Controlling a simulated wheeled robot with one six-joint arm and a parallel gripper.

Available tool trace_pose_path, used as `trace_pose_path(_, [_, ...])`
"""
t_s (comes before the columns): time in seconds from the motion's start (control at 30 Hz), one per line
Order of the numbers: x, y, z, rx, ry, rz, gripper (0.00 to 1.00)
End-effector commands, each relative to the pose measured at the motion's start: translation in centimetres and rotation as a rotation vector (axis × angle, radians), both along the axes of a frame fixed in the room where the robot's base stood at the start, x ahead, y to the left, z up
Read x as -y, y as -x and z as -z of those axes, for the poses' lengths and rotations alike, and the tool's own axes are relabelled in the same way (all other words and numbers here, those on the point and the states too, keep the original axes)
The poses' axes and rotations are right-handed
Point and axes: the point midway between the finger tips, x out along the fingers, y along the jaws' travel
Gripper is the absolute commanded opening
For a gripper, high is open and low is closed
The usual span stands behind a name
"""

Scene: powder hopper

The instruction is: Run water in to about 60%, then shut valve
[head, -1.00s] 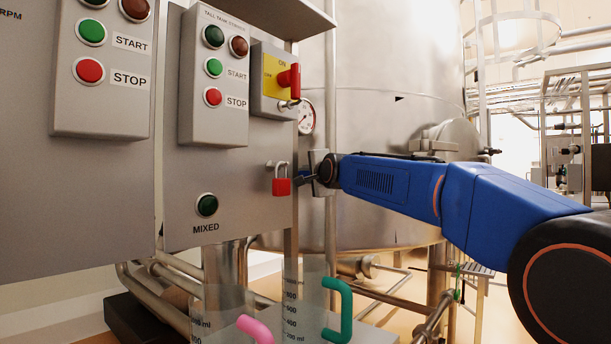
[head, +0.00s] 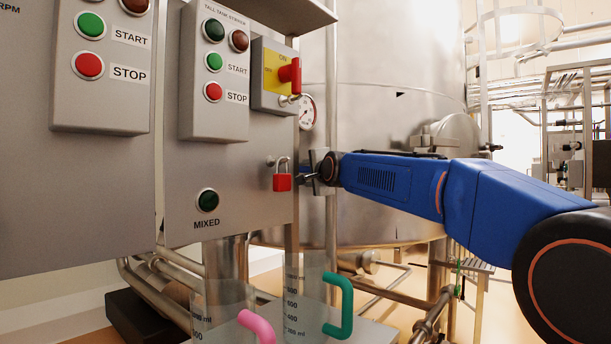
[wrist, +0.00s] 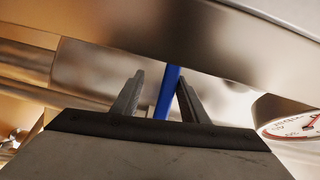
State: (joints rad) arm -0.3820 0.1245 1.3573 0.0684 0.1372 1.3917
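My gripper (head: 303,181) is beside the right edge of the steel panel, in front of the tall tank (head: 375,100). In the wrist view its two fingers (wrist: 160,78) stand apart, with a thin blue bar (wrist: 169,90) showing between them, close to the right finger. A gap shows on the left. I cannot tell whether either finger touches the bar, or whether it is the water valve's lever. A round dial gauge (head: 307,113) is on the tank above my gripper; it also shows in the wrist view (wrist: 292,124), its reading unclear. No water level is visible.
A red padlock (head: 282,182) hangs just left of my gripper. A red rotary switch (head: 289,75) and START and STOP buttons (head: 213,91) are on the panel. Two clear measuring jugs, with pink (head: 256,326) and green (head: 345,308) handles, stand below. Pipes run beneath the tank.

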Motion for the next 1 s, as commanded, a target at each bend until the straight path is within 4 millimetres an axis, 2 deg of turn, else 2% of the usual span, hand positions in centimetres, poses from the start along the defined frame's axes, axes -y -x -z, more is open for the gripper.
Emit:
trace_pose_path(0.8, [4.9, 11.9, -0.7, 0.0, 0.0, 0.0, 0.36])
trace_pose_path(1.0, [5.9, 14.3, -0.8, 0.0, 0.0, 0.0, 0.36])
